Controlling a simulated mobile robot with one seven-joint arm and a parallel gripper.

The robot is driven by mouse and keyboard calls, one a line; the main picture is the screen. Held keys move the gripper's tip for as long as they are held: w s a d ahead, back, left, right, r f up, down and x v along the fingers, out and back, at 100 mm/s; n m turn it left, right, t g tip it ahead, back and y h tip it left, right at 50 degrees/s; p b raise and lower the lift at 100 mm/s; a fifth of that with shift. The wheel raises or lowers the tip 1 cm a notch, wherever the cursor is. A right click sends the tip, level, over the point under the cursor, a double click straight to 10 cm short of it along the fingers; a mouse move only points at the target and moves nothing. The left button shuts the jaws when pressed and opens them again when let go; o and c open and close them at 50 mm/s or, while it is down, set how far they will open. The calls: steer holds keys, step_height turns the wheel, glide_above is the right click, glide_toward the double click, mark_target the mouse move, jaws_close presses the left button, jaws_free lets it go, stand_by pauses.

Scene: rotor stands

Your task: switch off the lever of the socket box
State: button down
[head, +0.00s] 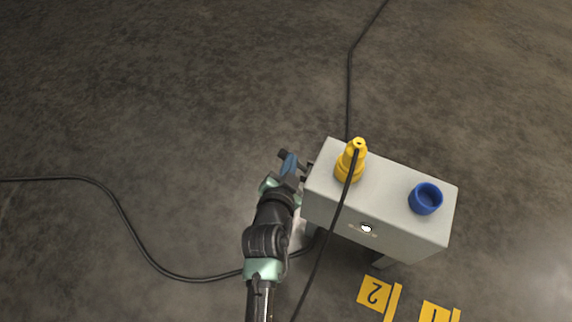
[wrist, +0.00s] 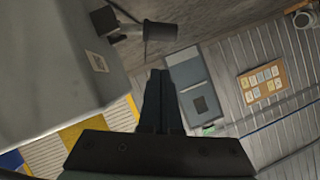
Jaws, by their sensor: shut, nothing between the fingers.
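The grey socket box (head: 400,225) stands right of my gripper in the head view. A black lever (wrist: 160,31) sticks out from the box's side in the wrist view, with its mount (wrist: 112,22) on the box face (wrist: 50,70). In the head view the lever's dark end (head: 283,154) shows just beyond my fingertips. My gripper (wrist: 158,76) is shut and empty, its fingers close together just below the lever's handle in the wrist view. In the head view my gripper (head: 290,164) is beside the box's left end. I cannot tell whether it touches the lever.
A yellow plug (head: 349,165) with a cable and a blue socket (head: 425,199) are on the box top. Black cables (head: 130,240) run over the floor. The floor left of the box is otherwise clear.

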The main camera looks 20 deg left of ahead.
mark_target(283, 159)
steer(key=shift+w+a+f+b, duration=0.3)
steer(key=shift+f+b, duration=0.15)
steer(key=shift+f, duration=0.15)
steer(key=shift+w+a+f+b, duration=0.3)
steer(key=shift+f+b, duration=0.2)
steer(key=shift+f, duration=0.1)
steer(key=shift+w+a+f+b, duration=0.3)
steer(key=shift+f+b, duration=0.15)
steer(key=shift+f, duration=0.15)
steer(key=shift+a+f+n+h+b, duration=0.3)
steer(key=shift+n+b, duration=0.1)
steer(key=shift+b, duration=0.15)
steer(key=shift+a+f+n+h+b, duration=0.5)
steer(key=shift+f+h+b, duration=0.1)
steer(key=shift+b, duration=0.3)
steer(key=f+n+h+b, duration=0.1)
steer(key=a+f+n+h+b, duration=0.1)
steer(key=f+n+b, duration=0.1)
steer(key=f+n+h+b, duration=0.1)
steer(key=f+h+b, duration=0.1)
steer(key=shift+a+f+n, duration=0.15)
steer(key=shift+a+n, duration=0.1)
steer(key=shift+n, duration=0.05)
steer(key=shift+f, duration=0.1)
